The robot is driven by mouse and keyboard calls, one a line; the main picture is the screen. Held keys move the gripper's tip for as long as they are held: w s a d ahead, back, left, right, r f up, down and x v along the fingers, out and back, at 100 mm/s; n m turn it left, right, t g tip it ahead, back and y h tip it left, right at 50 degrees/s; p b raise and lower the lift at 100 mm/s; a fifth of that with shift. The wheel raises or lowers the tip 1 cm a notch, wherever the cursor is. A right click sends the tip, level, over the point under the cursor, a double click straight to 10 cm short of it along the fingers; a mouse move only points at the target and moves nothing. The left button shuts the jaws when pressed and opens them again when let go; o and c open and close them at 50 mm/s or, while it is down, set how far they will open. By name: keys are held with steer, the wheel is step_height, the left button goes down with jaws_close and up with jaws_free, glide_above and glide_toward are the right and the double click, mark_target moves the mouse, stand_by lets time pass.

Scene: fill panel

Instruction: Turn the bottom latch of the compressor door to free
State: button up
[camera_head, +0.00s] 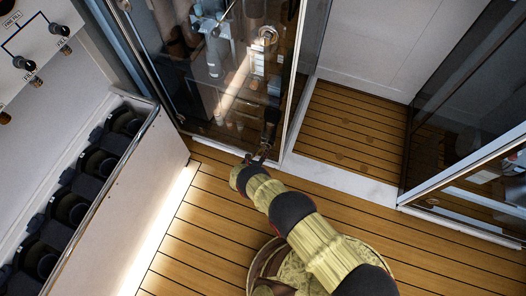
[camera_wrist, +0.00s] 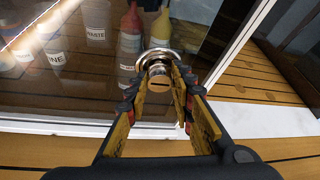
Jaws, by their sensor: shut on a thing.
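The compressor door (camera_head: 290,75) is a glass panel in a pale metal frame, left of centre in the head view. Its bottom latch (camera_wrist: 159,58) is a round metal fitting with a short knob near the lower edge of the glass in the wrist view. My gripper (camera_wrist: 160,80) reaches it from the front, its yellow-lined fingers closed on the knob's left and right sides. In the head view my gripper (camera_head: 262,156) is at the door's bottom edge and the latch is not clear there. The latch's turn angle is hard to tell.
Another round metal fitting (camera_head: 268,35) shows higher on the glass. Labelled bottles (camera_wrist: 130,35) show through or in the glass. A panel with knobs (camera_head: 40,50) and a bin of dark round parts (camera_head: 70,208) stand left. Wooden floor (camera_head: 190,240) is open in front.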

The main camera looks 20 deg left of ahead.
jaws_close()
steer(key=shift+m, duration=0.3)
steer(key=m+y, duration=0.2)
steer(key=m, duration=0.2)
steer(key=m+t+y, duration=0.1)
steer(key=m+y, duration=0.2)
steer(key=m, duration=0.1)
steer(key=d+m+t+y, duration=0.1)
steer(key=m+y, duration=0.1)
steer(key=m, duration=0.1)
steer(key=shift+f+m+y, duration=0.2)
steer(key=shift+m+y, duration=0.2)
stand_by(0.6)
steer(key=o, duration=0.6)
jaws_free()
